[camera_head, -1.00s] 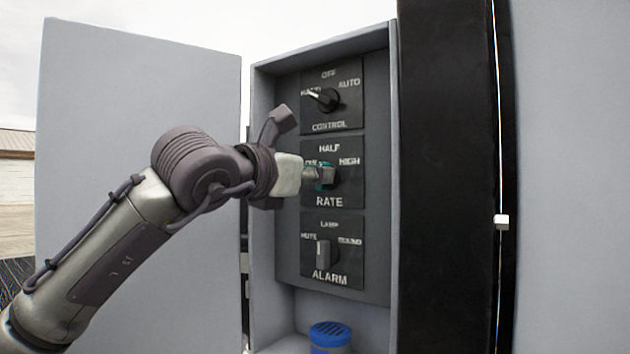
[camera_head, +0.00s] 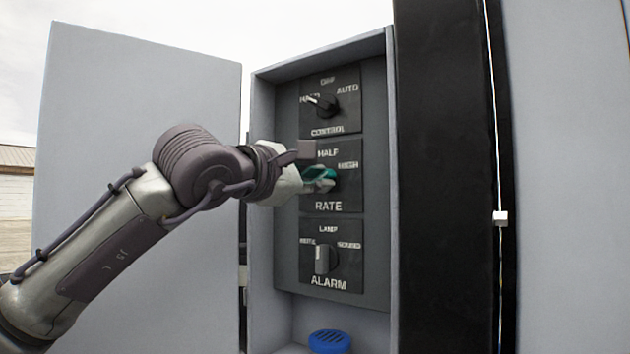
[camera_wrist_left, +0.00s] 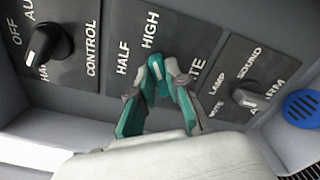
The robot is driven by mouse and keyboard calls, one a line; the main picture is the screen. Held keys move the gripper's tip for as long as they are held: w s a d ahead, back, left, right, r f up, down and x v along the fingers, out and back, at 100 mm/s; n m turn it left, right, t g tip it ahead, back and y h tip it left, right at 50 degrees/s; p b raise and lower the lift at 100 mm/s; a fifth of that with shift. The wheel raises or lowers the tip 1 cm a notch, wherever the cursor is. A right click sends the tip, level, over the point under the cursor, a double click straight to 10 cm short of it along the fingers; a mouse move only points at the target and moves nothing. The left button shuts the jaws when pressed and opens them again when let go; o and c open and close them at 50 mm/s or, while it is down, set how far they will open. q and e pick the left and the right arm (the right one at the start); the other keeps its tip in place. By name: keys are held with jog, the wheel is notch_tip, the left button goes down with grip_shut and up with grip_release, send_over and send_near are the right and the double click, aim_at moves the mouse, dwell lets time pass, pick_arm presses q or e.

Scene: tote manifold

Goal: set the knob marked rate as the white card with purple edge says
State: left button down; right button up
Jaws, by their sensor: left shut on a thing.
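The rate knob (camera_wrist_left: 157,69) is on the middle panel, marked RATE (camera_head: 329,206), with HALF above and HIGH at upper right; the label on the left is hidden. My left gripper (camera_head: 326,179) is shut on this knob, with its teal fingers around it. In the left wrist view the gripper (camera_wrist_left: 164,75) covers most of the knob, and only a small light mark shows between the fingertips. I cannot tell exactly where the knob points. No white card with purple edge is in view. My right gripper is not in view.
The control knob (camera_head: 324,104) is above, and the alarm knob (camera_head: 323,259) is below, pointing up towards LAMP. The grey box's open door (camera_head: 140,130) stands on the left. A blue slotted cap (camera_head: 329,341) is at the bottom of the box. A black post (camera_head: 447,180) stands right.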

pick_arm(q)
jog(key=shift+m, duration=0.4)
jog(key=c, duration=1.1)
grip_release()
jog(key=shift+c, duration=0.2)
jog(key=v, duration=1.2)
